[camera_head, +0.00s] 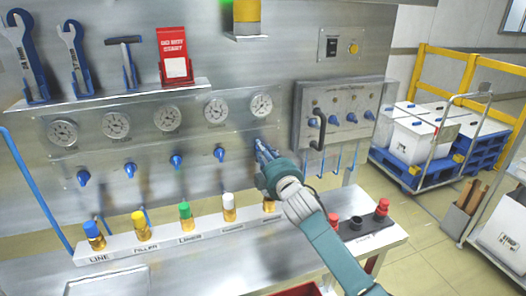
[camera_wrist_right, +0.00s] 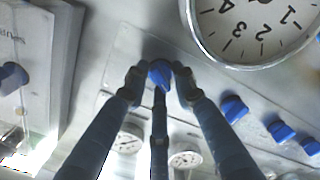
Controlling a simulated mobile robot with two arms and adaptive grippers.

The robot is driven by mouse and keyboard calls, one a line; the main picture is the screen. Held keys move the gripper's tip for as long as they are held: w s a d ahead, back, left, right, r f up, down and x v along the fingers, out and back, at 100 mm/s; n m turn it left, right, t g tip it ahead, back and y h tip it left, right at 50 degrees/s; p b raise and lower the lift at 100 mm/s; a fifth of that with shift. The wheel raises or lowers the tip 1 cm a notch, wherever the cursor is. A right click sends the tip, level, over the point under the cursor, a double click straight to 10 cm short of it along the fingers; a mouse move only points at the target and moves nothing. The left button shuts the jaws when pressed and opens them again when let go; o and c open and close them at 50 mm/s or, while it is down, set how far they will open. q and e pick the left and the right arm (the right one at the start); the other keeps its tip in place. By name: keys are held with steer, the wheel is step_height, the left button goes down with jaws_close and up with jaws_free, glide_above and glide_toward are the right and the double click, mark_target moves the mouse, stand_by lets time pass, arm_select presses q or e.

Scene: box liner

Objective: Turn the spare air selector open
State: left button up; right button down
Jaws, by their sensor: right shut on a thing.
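A row of blue selector knobs sits under the round gauges on the steel wall panel (camera_head: 200,137); one of them is the fourth knob (camera_head: 220,154). My right gripper (camera_head: 262,153) reaches the panel below the rightmost gauge (camera_head: 261,105) and hides the knob there in the head view. In the right wrist view, my right gripper (camera_wrist_right: 158,78) has its fingertips on both sides of this blue selector knob (camera_wrist_right: 160,72), shut on it. The knob's exact angle and its label cannot be read. My left gripper is not in view.
A grey control box (camera_head: 343,107) with blue knobs and a black handle projects from the wall right of the gripper. Below is a ledge (camera_head: 150,246) with several coloured brass fittings. A shelf (camera_head: 110,96) with wrenches is upper left. A cart (camera_head: 420,175) stands at right.

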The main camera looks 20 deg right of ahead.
steer(key=m, duration=0.3)
steer(key=m+p, duration=0.1)
steer(key=m, duration=0.3)
steer(key=m+p, duration=0.1)
steer(key=m, duration=0.3)
steer(key=shift+d+r, duration=0.3)
steer(key=shift+r, duration=0.1)
steer(key=shift+f, duration=0.1)
steer(key=c, duration=1.8)
jaws_free()
steer(key=shift+c, duration=0.2)
steer(key=shift+o, duration=0.9)
steer(key=shift+d, duration=0.1)
steer(key=s, duration=1.2)
steer(key=shift+d+f, duration=0.15)
steer(key=shift+d, duration=0.1)
